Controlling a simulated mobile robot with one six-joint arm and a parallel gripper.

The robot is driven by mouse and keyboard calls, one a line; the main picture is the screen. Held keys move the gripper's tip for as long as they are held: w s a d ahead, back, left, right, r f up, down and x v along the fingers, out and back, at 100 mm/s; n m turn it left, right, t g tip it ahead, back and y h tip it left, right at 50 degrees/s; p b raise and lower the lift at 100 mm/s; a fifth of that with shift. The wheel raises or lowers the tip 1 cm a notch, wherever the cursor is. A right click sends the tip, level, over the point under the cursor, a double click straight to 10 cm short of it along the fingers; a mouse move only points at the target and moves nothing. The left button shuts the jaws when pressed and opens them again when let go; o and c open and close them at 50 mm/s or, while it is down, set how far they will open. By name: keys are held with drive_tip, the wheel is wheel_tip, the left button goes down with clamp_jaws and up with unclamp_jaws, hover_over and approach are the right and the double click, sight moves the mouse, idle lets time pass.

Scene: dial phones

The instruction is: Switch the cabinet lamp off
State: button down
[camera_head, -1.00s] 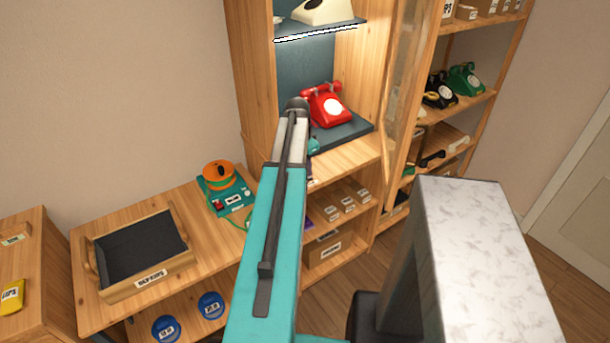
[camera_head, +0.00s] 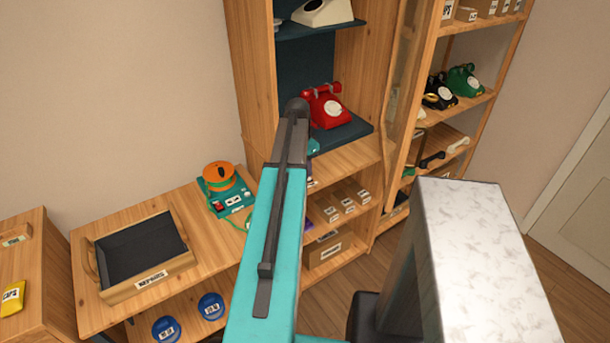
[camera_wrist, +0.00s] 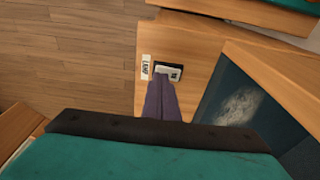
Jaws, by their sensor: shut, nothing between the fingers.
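The wooden cabinet (camera_head: 252,75) stands at the back in the head view, with a red dial phone (camera_head: 324,105) on its lower shelf. The space under its upper shelf (camera_head: 322,28) is dark, and no lamp strip glows there. In the wrist view, a small switch (camera_wrist: 168,71) in a black frame sits on a wooden panel beside a white label (camera_wrist: 146,68) that seems to read LAMP. My gripper (camera_wrist: 161,84) is shut and empty, its purple fingertips at the switch's lower edge. I cannot tell whether they touch it.
An open glass door (camera_head: 406,75) stands at the cabinet's right side. Shelves with more phones (camera_head: 464,80) are beyond it. A bench with a dark-lined tray (camera_head: 150,287) and a teal device with an orange reel (camera_head: 219,178) is at left.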

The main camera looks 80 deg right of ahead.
drive_tip(key=shift+r+p, duration=1.75)
drive_tip(key=shift+r, duration=1.25)
drive_tip(key=shift+s, duration=0.15)
